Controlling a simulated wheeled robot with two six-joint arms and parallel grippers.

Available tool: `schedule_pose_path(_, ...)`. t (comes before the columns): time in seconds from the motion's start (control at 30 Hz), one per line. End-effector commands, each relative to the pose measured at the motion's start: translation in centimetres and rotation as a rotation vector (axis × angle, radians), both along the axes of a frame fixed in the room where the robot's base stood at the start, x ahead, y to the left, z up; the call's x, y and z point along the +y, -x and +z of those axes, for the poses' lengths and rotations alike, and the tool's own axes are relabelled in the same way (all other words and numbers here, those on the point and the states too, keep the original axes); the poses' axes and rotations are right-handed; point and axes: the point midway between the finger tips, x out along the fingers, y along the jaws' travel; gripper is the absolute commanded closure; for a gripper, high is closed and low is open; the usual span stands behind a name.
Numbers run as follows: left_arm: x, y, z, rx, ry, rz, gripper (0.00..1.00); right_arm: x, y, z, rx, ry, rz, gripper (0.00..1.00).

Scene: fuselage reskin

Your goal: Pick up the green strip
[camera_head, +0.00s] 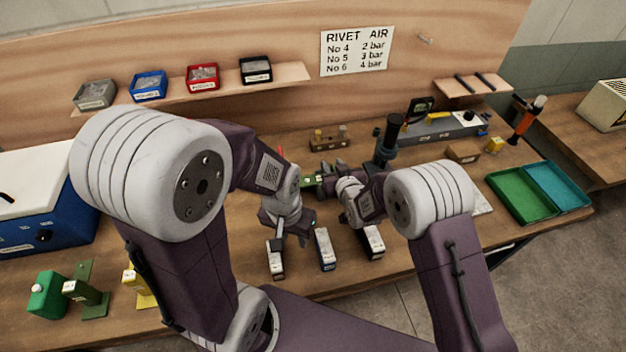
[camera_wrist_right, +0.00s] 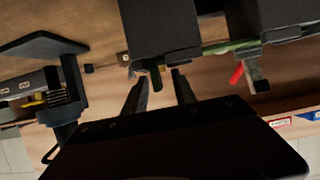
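A green strip (camera_head: 309,181) shows only in part near the middle of the bench, between my two wrists. In the right wrist view a green edge (camera_wrist_right: 238,46), likely the same strip, shows behind a dark block. My right gripper (camera_head: 327,180) is beside the strip. In its own view the two fingers (camera_wrist_right: 160,80) are apart, with no clear sign of anything held. My left gripper (camera_head: 283,240) points down over the front of the bench, close to a small black and white box (camera_head: 275,262). Its fingers are too small to judge.
Two more small boxes (camera_head: 325,250) (camera_head: 372,242) stand to the right along the front. Behind are a dark upright tool (camera_head: 388,140) and a small wooden block rack (camera_head: 330,138). A green tray (camera_head: 519,195) lies at right. Bins line the shelf (camera_head: 215,85).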

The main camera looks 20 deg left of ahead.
Motion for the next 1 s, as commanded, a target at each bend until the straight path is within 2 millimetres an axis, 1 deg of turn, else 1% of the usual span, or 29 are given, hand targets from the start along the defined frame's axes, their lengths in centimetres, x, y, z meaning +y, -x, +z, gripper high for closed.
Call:
schedule_pose_path(0.2,0.0,0.0,0.0,0.0,0.0,0.0,0.64,0.1,-0.2,-0.1,0.001,0.001,-0.001,0.67)
schedule_pose_path(0.23,0.0,0.0,0.0,0.0,0.0,0.0,0.64,0.1,-0.2,-0.1,0.001,0.001,-0.001,0.7)
schedule_pose_path(0.33,0.0,0.0,0.0,0.0,0.0,0.0,0.64,0.1,-0.2,-0.1,0.001,0.001,-0.001,0.98)
schedule_pose_path(0.37,0.0,0.0,0.0,0.0,0.0,0.0,0.64,0.1,-0.2,-0.1,0.001,0.001,-0.001,1.0)
schedule_pose_path(0.67,0.0,0.0,0.0,0.0,0.0,0.0,0.64,0.1,-0.2,0.0,0.0,0.0,-0.001,1.0)
schedule_pose_path(0.77,0.0,0.0,0.4,0.0,0.0,0.0,0.64,0.1,-0.2,0.6,-0.001,-0.001,-0.001,1.0)
schedule_pose_path(0.87,0.0,0.0,1.3,0.0,0.0,0.0,0.64,0.1,-0.2,2.0,-0.001,-0.001,-0.001,1.0)
schedule_pose_path(1.0,0.0,0.0,3.2,0.0,0.0,0.0,0.64,0.1,-0.2,5.0,-0.002,-0.002,-0.001,1.0)
